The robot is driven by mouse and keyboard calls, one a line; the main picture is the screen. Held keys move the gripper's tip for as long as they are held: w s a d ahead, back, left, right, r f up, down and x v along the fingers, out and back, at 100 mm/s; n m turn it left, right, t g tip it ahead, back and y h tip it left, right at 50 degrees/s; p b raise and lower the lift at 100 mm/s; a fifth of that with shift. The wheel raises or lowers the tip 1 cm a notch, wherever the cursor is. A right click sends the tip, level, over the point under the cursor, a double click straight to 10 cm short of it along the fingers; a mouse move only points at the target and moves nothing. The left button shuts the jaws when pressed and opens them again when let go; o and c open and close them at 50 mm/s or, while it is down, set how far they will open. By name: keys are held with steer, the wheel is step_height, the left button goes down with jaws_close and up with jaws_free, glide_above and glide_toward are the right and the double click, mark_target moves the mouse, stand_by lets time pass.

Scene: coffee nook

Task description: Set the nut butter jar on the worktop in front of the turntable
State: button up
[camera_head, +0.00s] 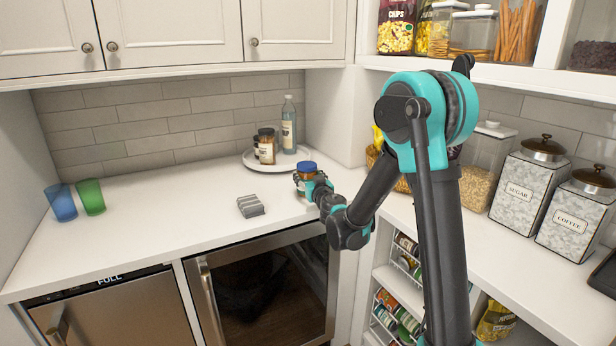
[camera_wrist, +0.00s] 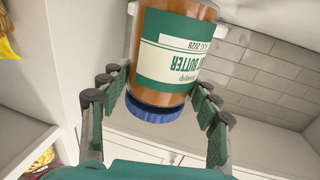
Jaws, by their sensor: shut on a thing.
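The nut butter jar (camera_head: 306,172) has a blue lid, brown contents and a green and white label. In the wrist view the jar (camera_wrist: 173,60) sits between the fingers, its label upside down in the picture. My gripper (camera_head: 313,186) is shut on it, at the front of the turntable (camera_head: 248,162). In the wrist view my gripper (camera_wrist: 158,100) has a finger on each side of the jar. The turntable is a round white tray in the back corner. I cannot tell whether the jar's base touches the worktop (camera_head: 170,205).
Two dark-lidded jars (camera_head: 266,148) and a blue bottle (camera_head: 289,128) stand on the turntable. A grey striped object (camera_head: 250,206) lies on the worktop left of my gripper. Blue (camera_head: 61,203) and green (camera_head: 90,197) cups stand at the left. The worktop between is clear.

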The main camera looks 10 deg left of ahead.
steer(key=o, duration=1.7)
steer(key=shift+f, duration=0.15)
steer(key=shift+s+d, duration=0.1)
steer(key=shift+s, duration=0.15)
steer(key=v, duration=1.1)
steer(key=shift+s, duration=0.25)
steer(key=shift+d, duration=0.1)
